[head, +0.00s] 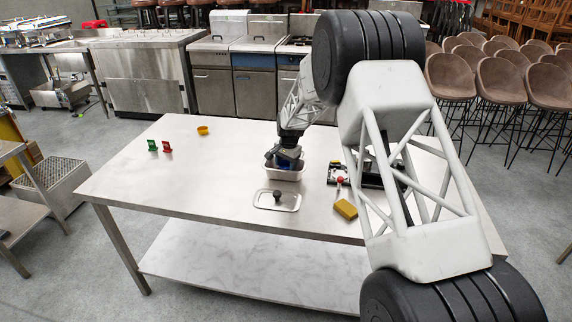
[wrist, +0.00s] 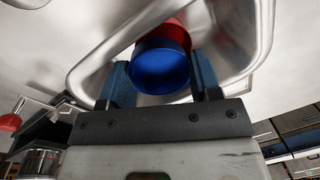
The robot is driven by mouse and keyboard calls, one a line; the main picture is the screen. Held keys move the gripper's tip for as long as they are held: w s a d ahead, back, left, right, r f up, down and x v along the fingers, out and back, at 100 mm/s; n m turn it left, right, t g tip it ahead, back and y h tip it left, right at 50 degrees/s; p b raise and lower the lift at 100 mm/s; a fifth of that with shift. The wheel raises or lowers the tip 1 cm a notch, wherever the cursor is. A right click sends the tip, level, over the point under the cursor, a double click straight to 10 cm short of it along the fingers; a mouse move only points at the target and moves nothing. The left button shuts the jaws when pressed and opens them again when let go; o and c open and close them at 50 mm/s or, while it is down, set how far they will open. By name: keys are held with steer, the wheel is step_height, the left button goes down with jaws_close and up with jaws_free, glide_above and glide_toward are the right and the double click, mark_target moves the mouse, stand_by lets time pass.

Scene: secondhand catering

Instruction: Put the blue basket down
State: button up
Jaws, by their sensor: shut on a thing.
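My gripper (head: 286,160) points down into a light metal pan (head: 285,174) on the table. In the wrist view, the fingers of my gripper (wrist: 160,75) are shut on a round blue thing, which I take to be the blue basket (wrist: 160,72). It is inside the pan's rim (wrist: 88,72) as seen there. A red round thing (wrist: 178,34) shows just beyond the blue one, partly hidden by it. I cannot tell whether the blue basket touches the pan's floor. In the head view, my gripper mostly hides the basket.
A metal lid (head: 292,203) with a dark knob lies in front of the pan. A yellow block (head: 346,209) and a black rack (head: 372,178) are to the right. A yellow bowl (head: 203,130) stands left, beyond free tabletop (head: 190,180). Red and green items (head: 166,146) are farther left.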

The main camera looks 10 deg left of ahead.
steer(key=shift+f, duration=0.4)
steer(key=o, duration=0.8)
steer(key=shift+s+d+r, duration=0.1)
steer(key=shift+d+r, duration=0.1)
steer(key=shift+r, duration=1.95)
steer(key=shift+s+d+r, duration=0.1)
steer(key=shift+d+r, duration=0.1)
steer(key=shift+r, duration=1.9)
steer(key=shift+d+r, duration=0.2)
steer(key=shift+r, duration=1.95)
